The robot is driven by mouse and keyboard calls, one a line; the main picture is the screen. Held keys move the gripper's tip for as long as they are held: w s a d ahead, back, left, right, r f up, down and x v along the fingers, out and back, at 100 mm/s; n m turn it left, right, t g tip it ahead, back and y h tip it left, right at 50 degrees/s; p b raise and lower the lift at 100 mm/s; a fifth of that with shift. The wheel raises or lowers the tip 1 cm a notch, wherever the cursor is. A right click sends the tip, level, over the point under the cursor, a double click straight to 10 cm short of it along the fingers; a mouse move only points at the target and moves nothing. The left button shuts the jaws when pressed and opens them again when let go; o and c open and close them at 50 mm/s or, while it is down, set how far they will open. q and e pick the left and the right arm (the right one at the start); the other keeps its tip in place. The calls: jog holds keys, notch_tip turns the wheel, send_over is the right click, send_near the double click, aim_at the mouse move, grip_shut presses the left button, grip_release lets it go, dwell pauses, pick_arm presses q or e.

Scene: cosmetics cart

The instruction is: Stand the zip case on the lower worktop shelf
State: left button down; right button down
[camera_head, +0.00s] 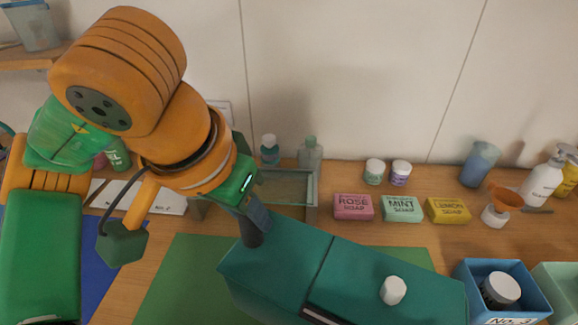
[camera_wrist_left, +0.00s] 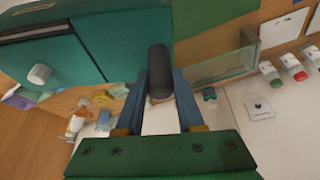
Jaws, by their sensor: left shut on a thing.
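The zip case appears to be the large teal case (camera_head: 285,265) with a dark slit and a white knob; it also shows in the left wrist view (camera_wrist_left: 110,50). My left gripper (camera_head: 250,222) is shut on a dark cylindrical grip at the case's left corner. In the left wrist view the fingers (camera_wrist_left: 160,88) close around that dark grip (camera_wrist_left: 158,72). The case is tilted over the green mat; whether it touches the mat is unclear. A low glass-and-wood shelf (camera_head: 312,198) stands behind it, partly hidden by my arm. My right gripper is not in view.
Rose (camera_head: 353,207), mint (camera_head: 401,208) and lemon (camera_head: 448,210) soap boxes lie right of the shelf. Two jars (camera_head: 375,171) stand behind them. A blue bin (camera_head: 535,295) holds a jar at front right. Bottles (camera_head: 311,155) stand behind the shelf. A green mat (camera_head: 180,275) lies in front.

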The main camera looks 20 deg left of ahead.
pick_arm(q)
jog(key=w+a+f, duration=0.6)
jog(key=a+f, duration=0.1)
jog(key=f, duration=0.4)
jog(key=shift+w+a, duration=0.2)
jog(key=shift+w, duration=0.2)
jog(key=shift+f, duration=0.15)
jog(key=shift+f+b, duration=0.15)
jog(key=shift+b, duration=0.25)
jog(key=c, duration=0.5)
grip_release()
